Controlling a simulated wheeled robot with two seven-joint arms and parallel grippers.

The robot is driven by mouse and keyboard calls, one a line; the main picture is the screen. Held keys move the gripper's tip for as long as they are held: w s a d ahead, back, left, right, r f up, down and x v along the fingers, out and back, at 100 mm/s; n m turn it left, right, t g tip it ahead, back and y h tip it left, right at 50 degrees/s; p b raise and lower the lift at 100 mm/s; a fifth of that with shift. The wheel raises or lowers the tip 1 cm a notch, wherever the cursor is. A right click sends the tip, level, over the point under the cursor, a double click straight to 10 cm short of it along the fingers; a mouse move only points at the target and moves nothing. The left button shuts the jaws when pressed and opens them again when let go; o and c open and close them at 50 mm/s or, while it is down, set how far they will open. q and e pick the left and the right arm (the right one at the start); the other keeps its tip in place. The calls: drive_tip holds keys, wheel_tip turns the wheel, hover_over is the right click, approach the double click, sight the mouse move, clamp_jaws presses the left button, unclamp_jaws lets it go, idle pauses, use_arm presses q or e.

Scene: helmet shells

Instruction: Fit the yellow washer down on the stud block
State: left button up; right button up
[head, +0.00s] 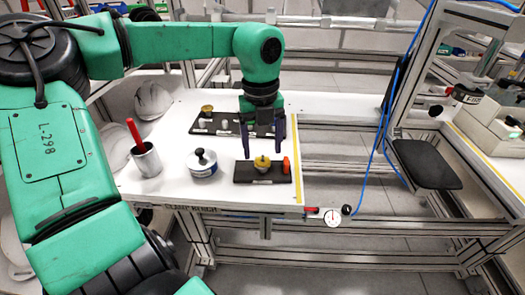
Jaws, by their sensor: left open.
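My left gripper (263,151) points down with its two dark fingers apart. It is above a small dark block (240,176) near the table's front right, which looks like the stud block. A yellow round piece (262,162), possibly the yellow washer, sits on this block just below and between the fingertips; nothing is clearly gripped. An orange-red post (286,165) stands at the block's right end. A second yellowish piece (207,110) is on a longer dark rack (203,128) behind. My gripper hides part of that rack. My right gripper is out of view.
A white tin with a black knob (203,163) and a grey cup with a red-handled tool (147,160) stand to the left. White helmet shells (153,101) lie at the table's left. The white table (165,190) ends close in front of the block. A blue cable (381,120) hangs at right.

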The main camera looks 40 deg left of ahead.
use_arm(q)
wheel_tip(320, 180, up, 12)
drive_tip(key=p, duration=0.1)
drive_tip(key=shift+s+r, duration=0.15)
drive_tip(key=shift+r, duration=0.1)
drive_tip(key=shift+f, duration=0.1)
